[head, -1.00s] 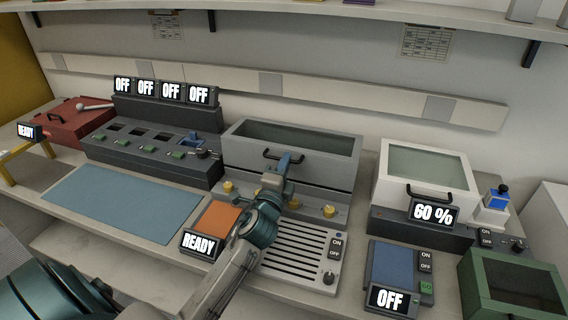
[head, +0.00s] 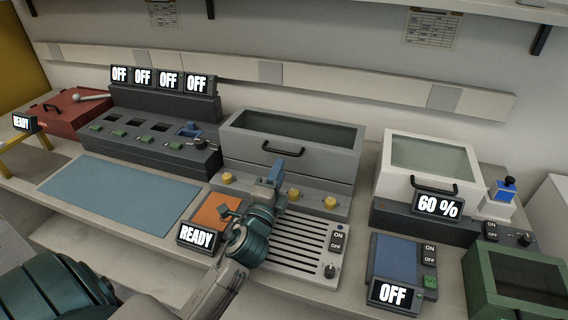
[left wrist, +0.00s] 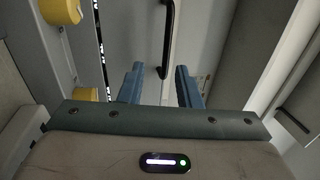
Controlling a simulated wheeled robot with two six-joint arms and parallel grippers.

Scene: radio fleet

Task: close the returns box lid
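No box carries a readable returns label, so I cannot tell which one is the returns box. A grey box (head: 238,146) with a dark glass top and a black front handle (head: 283,150) stands at the middle back. A red box (head: 72,115) with a dark handle sits shut at the far left. A green box (head: 490,262) with a dark top is at the right edge. My left gripper (head: 276,172) is in front of the grey box, below its handle. In the left wrist view its blue fingers (left wrist: 160,85) are apart, with a black handle (left wrist: 168,40) beyond them, not gripped. My right gripper is out of view.
A white box (head: 381,172) with a glass top and a 60 % display stands right of the grey box. Yellow knobs (head: 227,177) and a slotted panel (head: 285,258) lie around my left gripper. The blue mat (head: 120,193) is clear. A shelf (head: 510,8) runs above.

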